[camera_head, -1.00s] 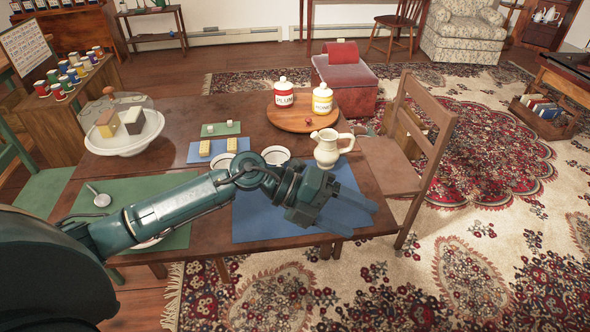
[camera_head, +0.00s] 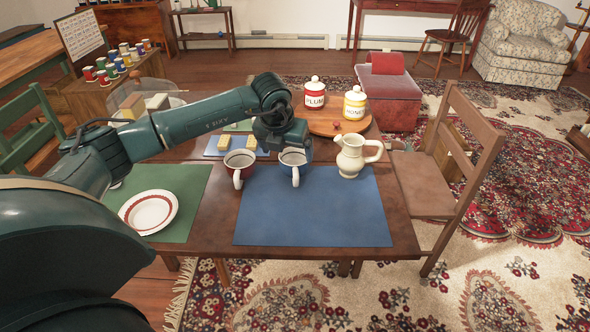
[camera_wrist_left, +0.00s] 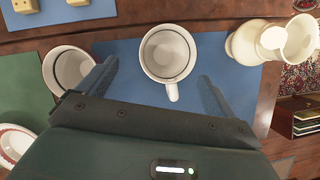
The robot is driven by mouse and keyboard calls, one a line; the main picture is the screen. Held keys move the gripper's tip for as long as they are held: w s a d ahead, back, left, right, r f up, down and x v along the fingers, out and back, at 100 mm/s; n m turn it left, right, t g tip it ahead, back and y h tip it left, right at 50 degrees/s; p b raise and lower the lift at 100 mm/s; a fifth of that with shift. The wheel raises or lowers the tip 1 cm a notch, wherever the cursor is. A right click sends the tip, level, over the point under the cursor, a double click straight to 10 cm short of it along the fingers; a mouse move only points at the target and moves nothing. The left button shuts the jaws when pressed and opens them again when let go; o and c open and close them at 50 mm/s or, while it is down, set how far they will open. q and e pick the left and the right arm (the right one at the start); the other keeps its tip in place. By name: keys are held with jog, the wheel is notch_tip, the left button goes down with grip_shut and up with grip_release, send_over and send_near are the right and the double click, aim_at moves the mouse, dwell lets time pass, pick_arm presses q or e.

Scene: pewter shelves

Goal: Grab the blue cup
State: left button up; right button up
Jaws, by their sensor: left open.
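The blue cup (camera_head: 296,165) stands upright at the back edge of the blue mat, its pale handle facing the front. Its white inside with a dark ring shows in the left wrist view (camera_wrist_left: 167,50). My left gripper (camera_head: 290,143) is just above and behind the cup in the head view. In the left wrist view its two fingers (camera_wrist_left: 158,70) are apart, one on each side of the cup's near part, with nothing held. Whether they touch the cup cannot be told. My right gripper is not in view.
A red cup (camera_head: 238,166) stands close to the left, and a cream pitcher (camera_head: 352,157) to the right. Plum and honey jars stand on a round wooden board (camera_head: 322,127) behind. A plate (camera_head: 148,212) lies on the green mat. The blue mat's front (camera_head: 312,217) is clear.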

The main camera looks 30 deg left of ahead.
aim_at(292, 163)
pick_arm(q)
jog(key=x, duration=0.3)
jog(key=d+x, duration=0.1)
jog(key=x, duration=0.1)
jog(key=shift+s, duration=0.1)
jog(key=shift+w+a+f, duration=0.1)
jog(key=shift+w+f, duration=0.15)
jog(key=shift+f, duration=0.25)
jog(key=shift+c, duration=0.5)
jog(key=c, duration=1)
